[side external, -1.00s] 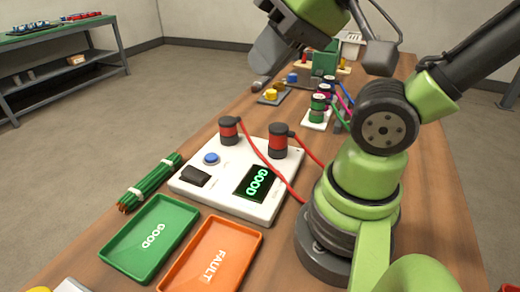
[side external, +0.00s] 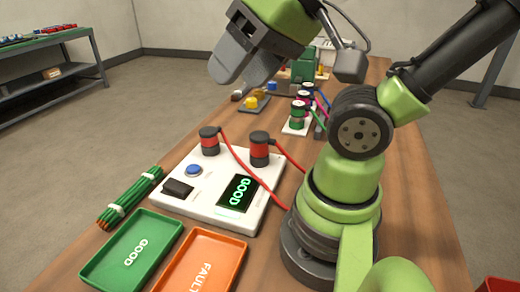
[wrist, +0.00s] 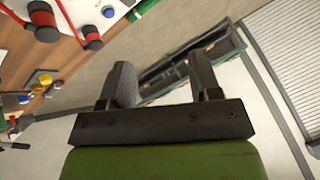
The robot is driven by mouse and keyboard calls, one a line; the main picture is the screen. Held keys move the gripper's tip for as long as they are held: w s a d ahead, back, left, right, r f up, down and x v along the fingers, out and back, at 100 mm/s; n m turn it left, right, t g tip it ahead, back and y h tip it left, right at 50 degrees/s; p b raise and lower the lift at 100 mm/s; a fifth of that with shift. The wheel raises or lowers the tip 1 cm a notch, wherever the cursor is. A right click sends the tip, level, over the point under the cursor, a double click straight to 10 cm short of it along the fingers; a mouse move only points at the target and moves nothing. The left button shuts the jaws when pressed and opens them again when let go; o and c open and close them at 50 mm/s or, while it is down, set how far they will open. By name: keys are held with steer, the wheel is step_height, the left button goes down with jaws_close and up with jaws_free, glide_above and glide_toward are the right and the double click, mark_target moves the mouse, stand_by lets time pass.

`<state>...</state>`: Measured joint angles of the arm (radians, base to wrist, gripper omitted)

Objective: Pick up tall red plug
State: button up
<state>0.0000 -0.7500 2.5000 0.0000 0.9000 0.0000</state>
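Two red plugs with black ends stand upright on a white tester (side external: 172,207): a left red plug (side external: 209,142) and a right red plug (side external: 259,150), each with a red cable. I cannot tell surely which is the tall one. In the wrist view, plugs show at the upper left, one (wrist: 42,22) at the edge and another (wrist: 91,38) nearer the fingers. My gripper (side external: 238,64) is raised above and beyond the tester, apart from both plugs. In the wrist view my gripper (wrist: 161,82) has its fingers spread, with nothing between them.
The tester has a blue button (side external: 194,170) and a lit GOOD screen (side external: 238,192). A green GOOD tray (side external: 105,268), an orange FAULT tray (side external: 182,275) and a bundle of green rods (side external: 131,198) lie around it.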

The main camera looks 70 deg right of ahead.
steer(key=o, duration=0.3)
steer(key=shift+o, duration=0.2)
steer(key=n+g+h, duration=0.2)
steer(key=g, duration=0.5)
glide_above(260, 146)
steer(key=w+d, duration=0.1)
steer(key=d, duration=0.1)
step_height(260, 146, down, 15)
steer(key=shift+w+f, duration=0.1)
step_height(260, 146, down, 4)
steer(key=shift+d+f, duration=0.1)
steer(key=shift+f, duration=0.05)
steer(key=shift+s+f, duration=0.2)
steer(key=shift+f, duration=2.8)
